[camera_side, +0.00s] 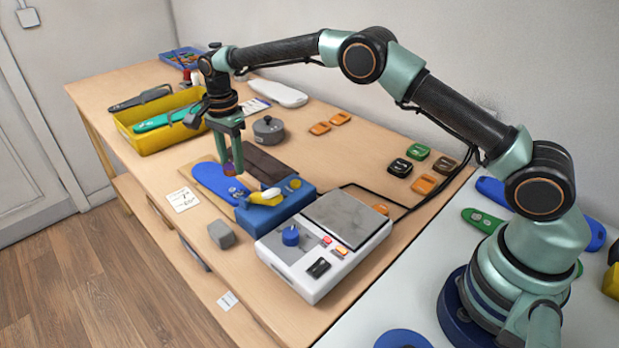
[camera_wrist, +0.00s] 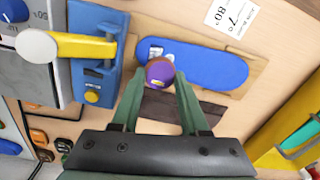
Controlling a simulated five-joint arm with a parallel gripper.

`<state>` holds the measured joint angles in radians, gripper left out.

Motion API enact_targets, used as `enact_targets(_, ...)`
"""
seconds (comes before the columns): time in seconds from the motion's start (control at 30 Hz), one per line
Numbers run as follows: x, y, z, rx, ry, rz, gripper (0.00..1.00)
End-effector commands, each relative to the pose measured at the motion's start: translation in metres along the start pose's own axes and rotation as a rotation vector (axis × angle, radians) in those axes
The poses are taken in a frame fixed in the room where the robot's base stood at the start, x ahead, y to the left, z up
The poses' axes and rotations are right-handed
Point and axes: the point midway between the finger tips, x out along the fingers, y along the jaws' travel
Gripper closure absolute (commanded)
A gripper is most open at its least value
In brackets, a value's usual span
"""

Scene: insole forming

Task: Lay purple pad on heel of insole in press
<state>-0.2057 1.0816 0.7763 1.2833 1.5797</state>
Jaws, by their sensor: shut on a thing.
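My gripper (camera_side: 231,168) is shut on the small round purple pad (camera_wrist: 160,71). In the side view only a bit of the pad shows between the fingertips. The blue insole (camera_wrist: 215,65) lies flat on a wooden board (camera_wrist: 258,75), one end close to the blue press (camera_wrist: 95,50). In the wrist view the pad overlaps the lower edge of the insole's press-side end, near its white labels. I cannot tell whether it touches the insole. The insole (camera_side: 208,177) is partly behind my fingers in the side view. The press has a yellow lever with a white end (camera_side: 265,197).
Dark brown strips (camera_side: 262,163) lie beside the insole. A white hot-plate unit (camera_side: 320,260) stands in front of the press. A grey block (camera_side: 221,235) sits near the table edge. A yellow bin (camera_side: 150,137) and a grey round pot (camera_side: 268,129) stand farther back.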

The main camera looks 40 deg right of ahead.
Motion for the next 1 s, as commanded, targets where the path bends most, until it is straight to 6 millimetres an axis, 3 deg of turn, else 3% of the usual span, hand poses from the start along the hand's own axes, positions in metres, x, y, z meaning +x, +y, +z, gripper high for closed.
enact_targets(0.5, 0.049, 0.0, 0.0, 0.0, 0.0, 0.001, 1.0)
enact_targets(1.0, 0.054, 0.0, 0.0, 0.0, 0.0, 0.0, 1.0)
